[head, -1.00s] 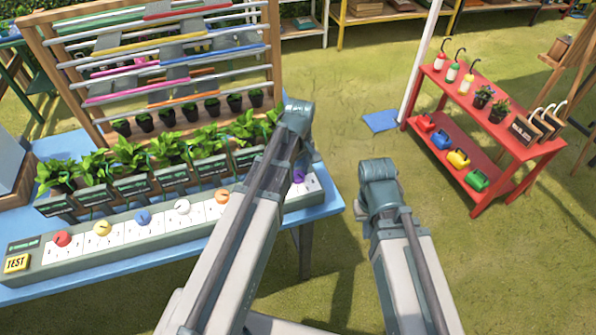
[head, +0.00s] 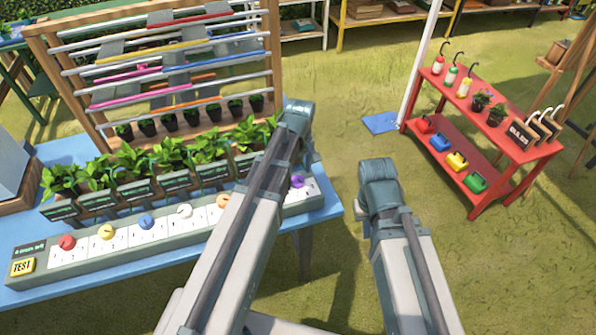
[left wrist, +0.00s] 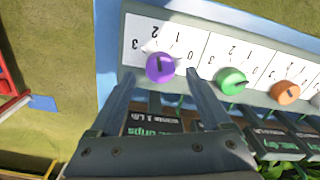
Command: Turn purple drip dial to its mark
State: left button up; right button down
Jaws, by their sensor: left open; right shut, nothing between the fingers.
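The purple dial (head: 297,181) sits at the right end of the grey dial strip (head: 200,236) on the blue table. In the head view my left arm hides the gripper and part of the strip. My right gripper is out of view.
A green dial (left wrist: 231,81) and an orange dial (left wrist: 285,93) stand beside the purple one. Potted plants with dark labels (head: 175,182) line the strip's back edge, near my fingers. A yellow TEST button (head: 22,265) is at the far left. A red shelf (head: 485,145) stands right; grass lies between.

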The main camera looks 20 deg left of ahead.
aim_at(299, 179)
pick_arm(q)
notch_tip(299, 179, up, 11)
jog(key=p, duration=1)
jog(key=shift+r, duration=0.2)
jog(key=shift+w, duration=0.1)
jog(key=shift+d, duration=0.1)
jog(key=s+d+m+y, duration=0.1)
jog(key=s+d+m, duration=0.9)
jog(key=s+m, duration=0.4)
jog(key=shift+s+d, duration=0.2)
jog(key=shift+s, duration=0.25)
